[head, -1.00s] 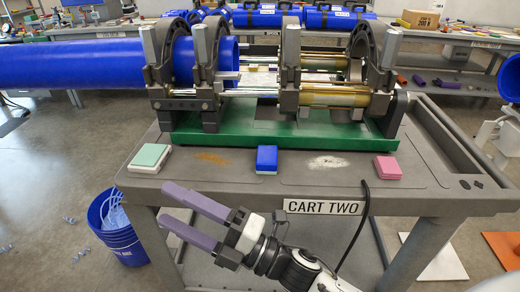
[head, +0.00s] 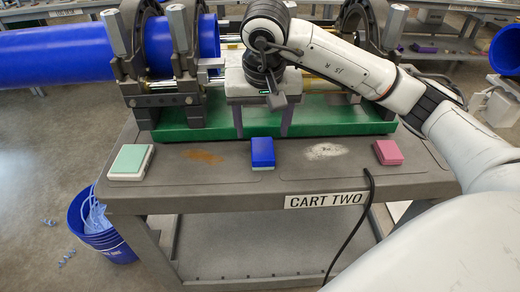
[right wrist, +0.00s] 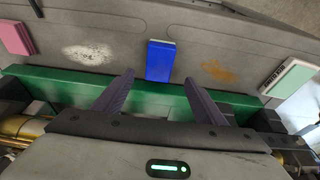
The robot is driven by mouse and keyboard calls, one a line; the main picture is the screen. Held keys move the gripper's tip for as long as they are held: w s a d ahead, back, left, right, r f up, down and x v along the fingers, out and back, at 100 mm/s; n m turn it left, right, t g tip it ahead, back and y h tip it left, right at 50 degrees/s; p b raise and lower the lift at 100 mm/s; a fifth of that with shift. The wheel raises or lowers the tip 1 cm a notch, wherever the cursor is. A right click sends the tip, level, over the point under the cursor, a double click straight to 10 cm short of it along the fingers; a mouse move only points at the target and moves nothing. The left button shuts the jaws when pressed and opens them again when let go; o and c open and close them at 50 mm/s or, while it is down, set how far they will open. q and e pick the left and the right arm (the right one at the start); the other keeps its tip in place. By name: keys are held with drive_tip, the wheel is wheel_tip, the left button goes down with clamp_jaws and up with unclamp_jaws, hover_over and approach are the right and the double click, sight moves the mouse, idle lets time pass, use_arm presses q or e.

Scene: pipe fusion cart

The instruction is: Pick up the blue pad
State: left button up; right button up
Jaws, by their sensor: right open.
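The blue pad (head: 263,152) lies flat on the cart top (head: 215,180), near the middle of its front part. It has a pale underside and also shows in the right wrist view (right wrist: 160,62), ahead of and between the fingertips. My right gripper (head: 262,134) is open, with its purple fingers pointing down just behind the pad in the head view. In the right wrist view the fingers (right wrist: 160,78) are spread apart with nothing between them. The pad appears clear of both fingers. My left gripper is not in view.
A green pad (head: 131,160) lies to the left and a pink pad (head: 388,152) to the right. A brown stain (head: 203,156) and a white powdery patch (head: 327,151) lie between the pads. The green-based clamp machine (head: 170,130) stands behind. A black cable (head: 365,205) hangs over the front edge.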

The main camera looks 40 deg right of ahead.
drive_tip(key=x, duration=0.3)
drive_tip(key=shift+f, duration=0.15)
drive_tip(key=x, duration=0.4)
drive_tip(key=shift+s+f+p, duration=0.2)
drive_tip(key=shift+s+p, duration=0.1)
drive_tip(key=shift+s, duration=0.1)
drive_tip(key=shift+w+f, duration=0.2)
drive_tip(key=shift+f, duration=0.3)
drive_tip(key=c, duration=1.2)
drive_tip(key=shift+r, duration=0.1)
wheel_tip(320, 180, up, 13)
wheel_tip(320, 180, up, 15)
drive_tip(key=p, duration=0.4)
hover_over(262, 149)
drive_tip(key=shift+s, duration=0.1)
